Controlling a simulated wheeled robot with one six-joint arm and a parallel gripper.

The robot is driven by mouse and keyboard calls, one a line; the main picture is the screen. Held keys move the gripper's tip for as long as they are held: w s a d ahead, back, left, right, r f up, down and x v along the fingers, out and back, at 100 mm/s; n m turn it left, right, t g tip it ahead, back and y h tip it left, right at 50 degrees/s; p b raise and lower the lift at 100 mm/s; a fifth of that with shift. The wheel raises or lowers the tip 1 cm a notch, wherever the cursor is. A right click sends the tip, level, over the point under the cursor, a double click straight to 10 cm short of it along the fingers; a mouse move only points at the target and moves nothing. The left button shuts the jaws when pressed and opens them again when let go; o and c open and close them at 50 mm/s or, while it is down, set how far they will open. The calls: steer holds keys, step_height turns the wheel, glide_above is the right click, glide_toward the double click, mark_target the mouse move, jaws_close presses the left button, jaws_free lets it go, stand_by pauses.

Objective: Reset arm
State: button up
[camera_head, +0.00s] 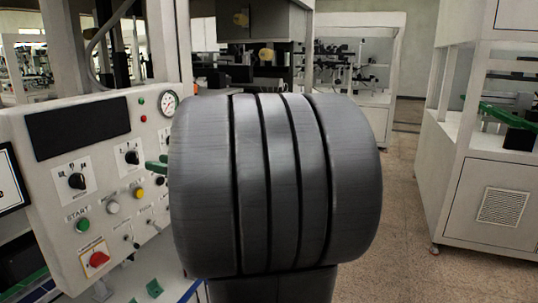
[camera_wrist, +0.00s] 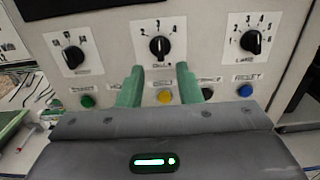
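My gripper (camera_wrist: 159,68) shows in the wrist view as two green fingers, apart, with nothing between them. They point at a white control panel (camera_wrist: 110,30). The black middle dial knob (camera_wrist: 159,46) lies just beyond the fingertips, and a yellow button (camera_wrist: 165,97) shows between the fingers. Whether a fingertip touches the panel I cannot tell. In the head view a bit of green finger (camera_head: 157,165) shows beside my large grey arm link, which hides the rest of the gripper.
The panel (camera_head: 60,150) stands close at the left, with dials, buttons, a red switch (camera_head: 96,259) and a gauge (camera_head: 169,103). The wrist view also shows a left dial (camera_wrist: 73,57), a right dial (camera_wrist: 251,42) and a blue button (camera_wrist: 245,90). A white cabinet (camera_head: 490,190) stands right, past open floor (camera_head: 400,240).

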steer(key=x, duration=0.6)
steer(key=shift+w+a+p, duration=0.1)
steer(key=shift+a+p, duration=0.25)
steer(key=shift+p, duration=0.05)
steer(key=shift+w+a+r+m+p, duration=0.1)
steer(key=shift+w+r+m+p, duration=0.1)
steer(key=shift+m+p, duration=0.3)
steer(key=shift+s+r+m+p, duration=0.1)
steer(key=shift+s+m+p, duration=0.05)
steer(key=shift+m+p, duration=0.8)
steer(key=m+p, duration=0.4)
steer(key=m, duration=0.2)
steer(key=shift+p, duration=0.3)
steer(key=b, duration=0.2)
glide_toward(137, 156)
steer(key=shift+s+d+f, duration=0.1)
steer(key=shift+d+f, duration=0.15)
steer(key=shift+f, duration=0.05)
steer(key=shift+f, duration=0.1)
